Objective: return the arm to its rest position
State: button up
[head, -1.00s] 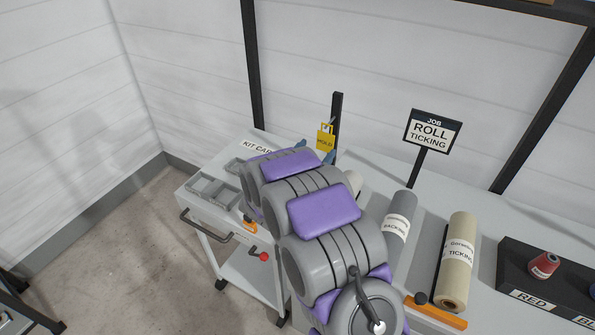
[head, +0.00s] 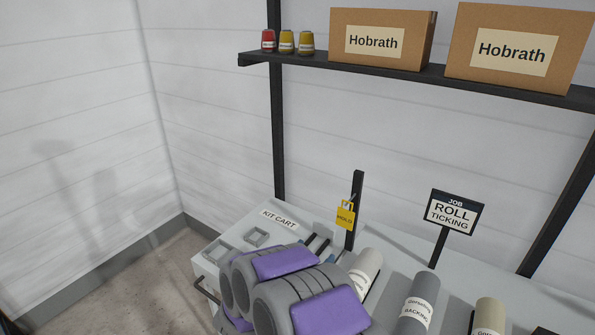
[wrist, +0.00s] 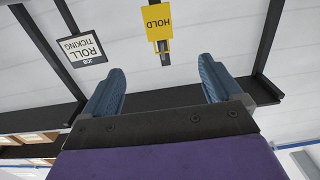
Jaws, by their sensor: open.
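My gripper (wrist: 160,88) is open in the wrist view, its two blue fingers spread wide with nothing between their tips. In the head view my grey and purple arm reaches over the table from the bottom edge, and the gripper is mostly hidden behind it. A yellow HOLD tag (head: 345,216) hangs on a black post at the back of the table. The tag also shows in the wrist view (wrist: 157,22), beyond the gap between the fingers and apart from them.
The kit cart (head: 228,240) with small trays stands left of my arm. The grey backing roll (head: 417,314), a cream roll (head: 489,318) and the ROLL TICKING sign (head: 453,213) are to the right. A shelf (head: 398,74) above holds boxes and small spools. The left floor is clear.

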jog(key=w+a+r+n+g+y, duration=0.1)
jog(key=a+r+n+g+y, duration=0.15)
jog(key=a+y, duration=0.55)
jog(key=s+r+n+g+y, duration=0.3)
jog(key=s+y, duration=0.3)
jog(key=s, duration=0.3)
jog(key=s+d+g+h, duration=0.1)
jog(key=s+d+g, duration=0.2)
jog(key=s, duration=0.8)
jog(key=s+d+r+n+g+h, duration=0.1)
jog(key=s+d+g, duration=0.3)
jog(key=s+d, duration=0.3)
jog(key=s+d+g+h, duration=0.1)
jog(key=s+d+g, duration=0.2)
jog(key=s, duration=1.3)
jog(key=d, duration=0.3)
jog(key=shift+r+n+g+h, duration=0.3)
jog(key=shift+r+n+g, duration=0.05)
